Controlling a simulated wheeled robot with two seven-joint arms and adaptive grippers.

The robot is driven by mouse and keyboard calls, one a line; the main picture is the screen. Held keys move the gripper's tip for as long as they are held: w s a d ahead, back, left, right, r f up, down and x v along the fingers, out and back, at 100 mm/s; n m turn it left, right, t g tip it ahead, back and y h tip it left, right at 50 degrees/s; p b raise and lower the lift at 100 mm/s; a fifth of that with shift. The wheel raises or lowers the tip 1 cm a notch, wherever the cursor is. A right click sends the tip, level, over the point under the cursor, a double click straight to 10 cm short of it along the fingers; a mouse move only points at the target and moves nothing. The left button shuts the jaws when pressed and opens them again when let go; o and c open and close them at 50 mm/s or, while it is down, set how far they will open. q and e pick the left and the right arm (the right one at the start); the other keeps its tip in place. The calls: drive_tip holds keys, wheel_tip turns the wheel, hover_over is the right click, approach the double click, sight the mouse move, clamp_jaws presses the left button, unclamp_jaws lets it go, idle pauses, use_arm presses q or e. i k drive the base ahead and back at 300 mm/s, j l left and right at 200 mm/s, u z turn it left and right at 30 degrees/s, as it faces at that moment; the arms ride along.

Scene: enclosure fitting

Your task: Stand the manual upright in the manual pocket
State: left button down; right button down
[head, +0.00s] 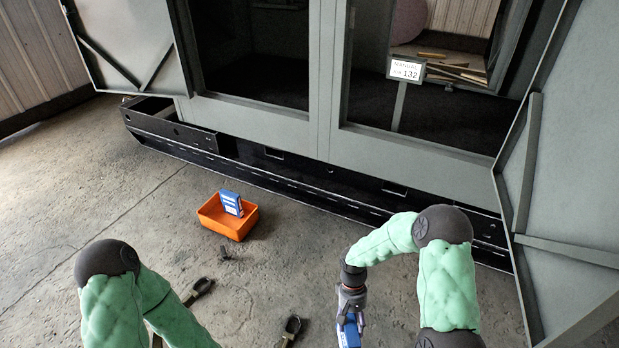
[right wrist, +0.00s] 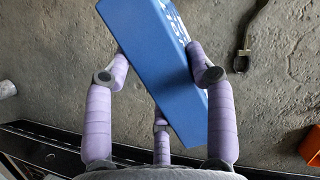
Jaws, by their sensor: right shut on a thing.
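My right gripper (head: 350,318) is low over the floor at the bottom of the head view, shut on a blue manual (head: 349,335). In the right wrist view the manual (right wrist: 160,65) is a slanted blue block with white print near its upper end, between the purple fingers (right wrist: 162,75). Another blue booklet (head: 231,203) stands tilted in an orange bin (head: 228,226) on the floor. An open dark box (head: 172,126) sits at the enclosure's lower left; I cannot tell whether it is the manual pocket. My left gripper is out of the head view.
The grey enclosure (head: 325,80) fills the back, with a door swung out on each side. A sign reading MANUAL and 132 (head: 405,69) stands in the right opening. Tools (head: 198,291) lie on the floor, one also in the right wrist view (right wrist: 246,40). Floor right of the bin is mostly clear.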

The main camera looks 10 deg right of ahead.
sight(404, 79)
drive_tip(key=i+l, duration=0.2)
drive_tip(key=l, duration=0.15)
drive_tip(key=i+l+u, duration=0.1)
drive_tip(key=l, duration=0.25)
drive_tip(key=i+l, duration=0.25)
drive_tip(key=i+l+u, duration=0.15)
drive_tip(key=l, duration=0.3)
drive_tip(key=i+l, duration=0.35)
drive_tip(key=i+l+u, duration=0.15)
drive_tip(key=i+l, duration=0.15)
drive_tip(key=l, duration=0.2)
drive_tip(key=i+l, duration=0.3)
drive_tip(key=l, duration=0.15)
